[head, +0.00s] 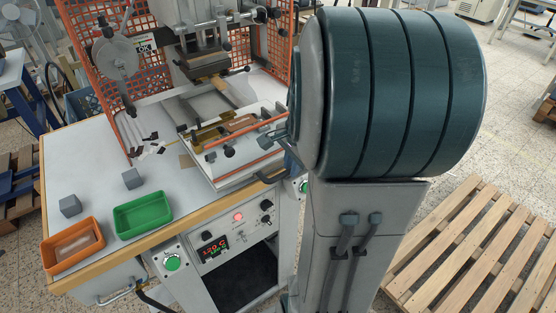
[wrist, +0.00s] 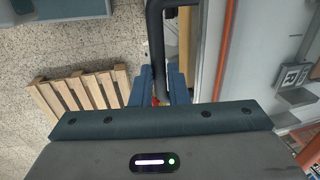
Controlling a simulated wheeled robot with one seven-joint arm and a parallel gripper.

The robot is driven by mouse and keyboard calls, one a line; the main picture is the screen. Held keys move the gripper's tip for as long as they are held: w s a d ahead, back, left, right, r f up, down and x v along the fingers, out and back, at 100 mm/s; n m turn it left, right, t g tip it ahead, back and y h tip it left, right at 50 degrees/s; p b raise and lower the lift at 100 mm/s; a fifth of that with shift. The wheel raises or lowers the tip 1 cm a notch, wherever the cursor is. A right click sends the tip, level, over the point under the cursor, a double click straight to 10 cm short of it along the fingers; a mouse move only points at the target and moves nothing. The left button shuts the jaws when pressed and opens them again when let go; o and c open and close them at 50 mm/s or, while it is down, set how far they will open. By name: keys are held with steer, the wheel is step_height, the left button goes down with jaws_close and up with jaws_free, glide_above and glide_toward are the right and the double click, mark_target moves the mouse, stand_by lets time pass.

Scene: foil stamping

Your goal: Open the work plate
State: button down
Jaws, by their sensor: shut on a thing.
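The work plate (head: 222,172) is a white slide with orange bars and brass-coloured parts, in front of the stamping head in the head view. A black handle (head: 268,180) sticks out at its front right corner. In the wrist view the black handle (wrist: 156,35) runs down between the blue fingers of my gripper (wrist: 160,92), which is shut on it. In the head view the gripper is mostly hidden behind my large dark arm link.
The stamping head (head: 205,62) stands above the slide, inside orange mesh guards (head: 88,40). A green tray (head: 142,214), an orange tray (head: 72,245) and two grey blocks are on the left tabletop. A wooden pallet (head: 475,245) lies on the floor at right.

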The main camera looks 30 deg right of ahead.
stand_by(0.3)
steer(key=c, duration=1.4)
jaws_free()
steer(key=shift+r, duration=0.1)
step_height(320, 180, up, 13)
steer(key=s, duration=0.2)
steer(key=shift+s+d+r, duration=0.15)
steer(key=shift+s+r, duration=0.05)
steer(key=shift+s, duration=0.1)
steer(key=s+a+f+n, duration=0.3)
steer(key=a+f+n, duration=0.1)
steer(key=a+n, duration=0.4)
steer(key=s+a+f+n+t, duration=0.1)
steer(key=s+a+f+n, duration=0.2)
steer(key=a+n, duration=0.6)
steer(key=shift+s+f, duration=0.4)
steer(key=shift+f, duration=0.35)
